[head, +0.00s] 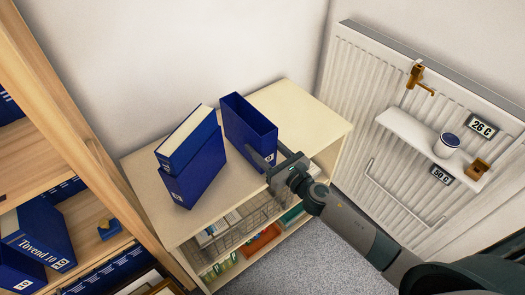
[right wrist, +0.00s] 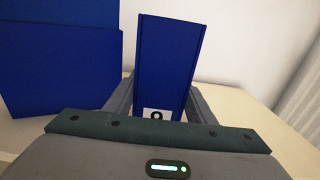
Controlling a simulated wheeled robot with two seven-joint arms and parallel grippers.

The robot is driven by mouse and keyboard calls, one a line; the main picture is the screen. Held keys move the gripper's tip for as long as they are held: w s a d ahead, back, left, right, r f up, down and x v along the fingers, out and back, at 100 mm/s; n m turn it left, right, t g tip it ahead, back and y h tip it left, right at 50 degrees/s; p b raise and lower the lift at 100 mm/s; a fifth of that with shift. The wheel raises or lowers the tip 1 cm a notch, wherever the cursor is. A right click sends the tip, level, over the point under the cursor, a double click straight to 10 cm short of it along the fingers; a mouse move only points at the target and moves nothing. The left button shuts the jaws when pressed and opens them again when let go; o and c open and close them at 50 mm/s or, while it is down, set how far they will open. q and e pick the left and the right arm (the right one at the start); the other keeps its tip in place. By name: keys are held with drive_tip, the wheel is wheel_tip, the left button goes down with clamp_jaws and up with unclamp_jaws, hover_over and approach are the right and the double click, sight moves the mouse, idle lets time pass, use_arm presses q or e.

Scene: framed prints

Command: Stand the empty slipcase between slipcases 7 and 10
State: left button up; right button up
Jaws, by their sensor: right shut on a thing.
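The empty slipcase (head: 249,128) is blue, open-topped and upright at the low cabinet's top. I cannot tell whether its base touches. My right gripper (head: 270,160) is shut on its labelled narrow end. In the right wrist view the slipcase (right wrist: 166,60) stands between the fingers, with a partly hidden label that looks like 9. On the wooden shelf at left, a blue slipcase marked 10 (head: 38,232) leans. My left gripper is out of view.
A blue slipcase (head: 195,176) with a volume sticking out stands left of the empty one on the cabinet top (head: 150,170). A small blue and yellow object (head: 109,229) is on the wooden shelf. A radiator (head: 360,90) with a small ledge (head: 415,135) is at right.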

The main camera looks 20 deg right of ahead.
drive_tip(key=shift+f, duration=1.05)
drive_tip(key=shift+f, duration=0.1)
drive_tip(key=shift+f+b, duration=0.1)
drive_tip(key=shift+b, duration=0.25)
drive_tip(key=o, duration=1.3)
